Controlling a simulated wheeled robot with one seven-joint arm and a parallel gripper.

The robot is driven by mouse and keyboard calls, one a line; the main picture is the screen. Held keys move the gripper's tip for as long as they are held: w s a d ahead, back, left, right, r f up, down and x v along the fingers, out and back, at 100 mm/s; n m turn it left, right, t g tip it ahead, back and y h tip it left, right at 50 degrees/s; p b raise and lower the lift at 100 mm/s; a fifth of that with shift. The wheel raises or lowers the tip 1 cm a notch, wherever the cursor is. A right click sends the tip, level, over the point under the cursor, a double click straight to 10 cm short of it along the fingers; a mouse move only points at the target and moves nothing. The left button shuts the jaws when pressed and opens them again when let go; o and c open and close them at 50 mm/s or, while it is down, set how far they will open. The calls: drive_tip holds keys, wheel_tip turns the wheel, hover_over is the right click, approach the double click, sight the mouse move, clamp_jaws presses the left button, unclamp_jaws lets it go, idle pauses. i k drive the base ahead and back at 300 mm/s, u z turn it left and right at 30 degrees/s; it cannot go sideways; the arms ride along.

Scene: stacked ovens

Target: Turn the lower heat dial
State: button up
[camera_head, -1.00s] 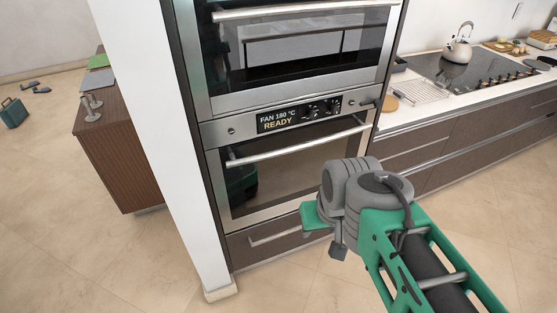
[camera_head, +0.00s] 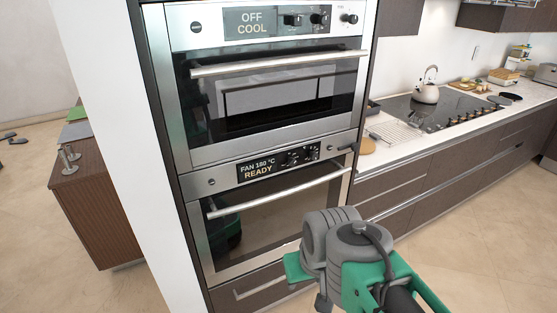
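The lower oven's control panel (camera_head: 222,179) has a display (camera_head: 257,170) reading "FAN 180 °C READY". Right of the text are two dark dials, a left one (camera_head: 293,157) and a right one (camera_head: 313,153). A third knob (camera_head: 346,149) sits at the panel's right end. I cannot tell which is the heat dial; their markings are too small. My green and grey arm is in front of the lower oven's right side, below and apart from the dials. A small dark end piece of it (camera_head: 322,303) shows at the bottom edge; its fingers cannot be made out.
The upper oven's display (camera_head: 251,21) reads "OFF COOL", with several knobs beside it. The lower oven door (camera_head: 275,220) is closed, its bar handle (camera_head: 280,194) below the panel. A white wall (camera_head: 115,140) stands left; a counter with a kettle (camera_head: 426,88) is right.

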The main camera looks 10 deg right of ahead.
sight(314, 155)
drive_tip(key=u, duration=0.05)
drive_tip(key=k, duration=0.5)
drive_tip(key=z, duration=1.15)
drive_tip(key=i, duration=0.85)
drive_tip(key=u, duration=2.15)
